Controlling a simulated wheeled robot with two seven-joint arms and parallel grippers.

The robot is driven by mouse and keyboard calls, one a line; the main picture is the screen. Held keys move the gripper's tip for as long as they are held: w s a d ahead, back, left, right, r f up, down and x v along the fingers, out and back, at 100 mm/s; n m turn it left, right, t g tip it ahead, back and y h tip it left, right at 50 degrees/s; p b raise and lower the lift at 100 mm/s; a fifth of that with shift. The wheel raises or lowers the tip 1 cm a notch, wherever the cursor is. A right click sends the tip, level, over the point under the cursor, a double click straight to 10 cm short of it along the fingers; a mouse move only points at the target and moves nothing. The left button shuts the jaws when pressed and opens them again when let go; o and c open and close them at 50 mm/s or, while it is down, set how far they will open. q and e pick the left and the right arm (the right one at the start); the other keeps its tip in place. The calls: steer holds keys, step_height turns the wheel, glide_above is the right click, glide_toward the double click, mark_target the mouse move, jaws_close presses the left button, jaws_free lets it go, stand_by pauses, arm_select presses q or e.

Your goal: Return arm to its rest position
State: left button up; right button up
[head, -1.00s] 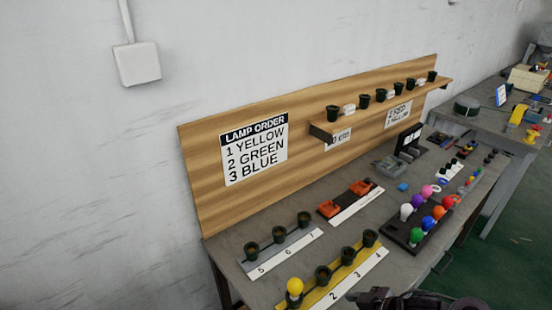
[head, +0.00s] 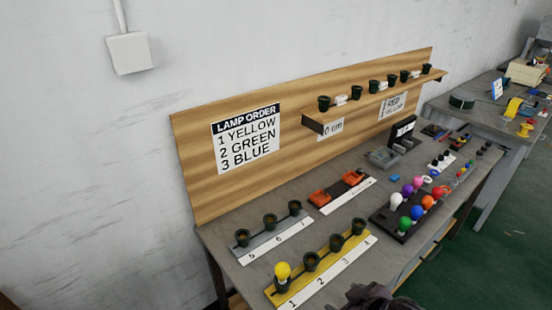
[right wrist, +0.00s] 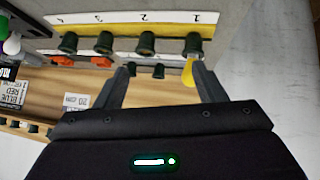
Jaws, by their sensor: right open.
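My right gripper (head: 372,299) shows only in part at the bottom edge of the head view, in front of the bench. In the right wrist view its two fingers (right wrist: 162,80) are spread apart with nothing between them. A yellow lamp (head: 283,271) stands upright in the socket marked 1 on the yellow strip (head: 340,272); it also shows in the right wrist view (right wrist: 188,74), beside a fingertip in the picture. Whether they touch is hard to tell there. The other sockets on that strip are empty. My left gripper is not in view.
The bench (head: 222,247) also holds a grey socket strip (head: 273,239), orange devices (head: 335,190) and a dark tray of coloured lamps (head: 378,217). A wooden board with a lamp-order sign (head: 246,139) and shelf stands behind. Green floor is open at right.

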steer(key=s+d+r+m+g+h, duration=0.1)
steer(key=s+d+m+g+h, duration=0.15)
steer(key=s, duration=0.35)
steer(key=s+d+r+m+g+h, duration=0.1)
steer(key=s+r+m+g, duration=0.15)
steer(key=s, duration=0.35)
step_height(320, 180, down, 33)
steer(key=s+b, duration=0.1)
steer(key=s, duration=0.1)
steer(key=s+d+f+g, duration=0.1)
steer(key=s+f, duration=0.8)
steer(key=s+d+f+g+b, duration=0.1)
steer(key=s+d+f, duration=0.1)
steer(key=s+f, duration=0.7)
steer(key=shift+s+d, duration=0.25)
steer(key=shift+s, duration=0.4)
steer(key=shift+f, duration=0.1)
